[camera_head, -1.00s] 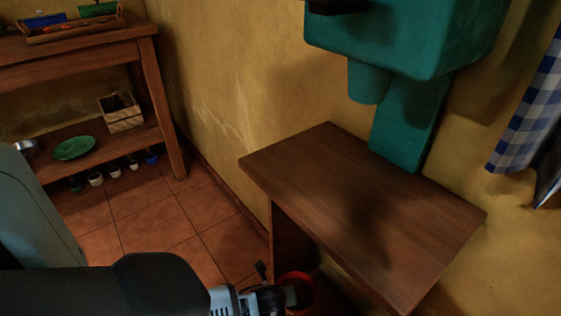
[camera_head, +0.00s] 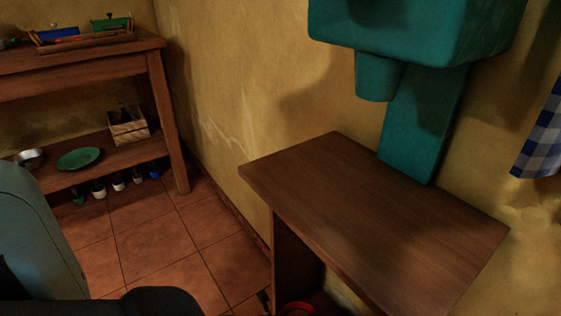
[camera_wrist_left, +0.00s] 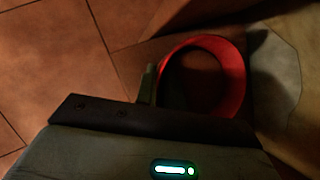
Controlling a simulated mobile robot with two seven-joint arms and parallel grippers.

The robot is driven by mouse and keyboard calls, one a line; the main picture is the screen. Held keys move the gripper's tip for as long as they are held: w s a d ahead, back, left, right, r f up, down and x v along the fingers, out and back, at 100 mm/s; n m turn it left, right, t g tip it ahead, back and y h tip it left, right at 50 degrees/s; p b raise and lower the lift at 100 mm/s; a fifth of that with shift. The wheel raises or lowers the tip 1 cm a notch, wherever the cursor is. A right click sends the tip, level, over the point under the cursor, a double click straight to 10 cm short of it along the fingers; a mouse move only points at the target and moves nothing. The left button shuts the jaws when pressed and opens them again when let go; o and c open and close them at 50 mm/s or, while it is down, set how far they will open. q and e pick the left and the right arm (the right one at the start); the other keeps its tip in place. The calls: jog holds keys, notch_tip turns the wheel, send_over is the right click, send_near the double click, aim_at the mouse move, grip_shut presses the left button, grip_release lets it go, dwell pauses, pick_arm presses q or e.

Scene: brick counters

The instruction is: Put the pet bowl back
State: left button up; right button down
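A red round bowl (camera_wrist_left: 226,75), which looks like the pet bowl, shows in the left wrist view with a dark inside. In the head view only a sliver of its red rim (camera_head: 298,308) shows at the bottom edge, low beside the small wooden table. My left gripper (camera_wrist_left: 150,84) is at the bowl's left side in the wrist view. One finger shows close against the rim there; the other cannot be made out. Whether the fingers are closed on the rim is unclear. My right gripper is not in view.
The small wooden table (camera_head: 370,215) has a bare top, below a teal wall unit (camera_head: 420,120). At left, a wooden shelf (camera_head: 130,152) holds a green plate (camera_head: 80,158), a metal bowl (camera_head: 30,158) and a wooden box (camera_head: 128,125). Small pots (camera_head: 98,188) stand below it. The tiled floor between is clear.

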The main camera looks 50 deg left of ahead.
pick_arm(q)
jog(key=shift+o, duration=1.6)
jog(key=shift+r, duration=0.1)
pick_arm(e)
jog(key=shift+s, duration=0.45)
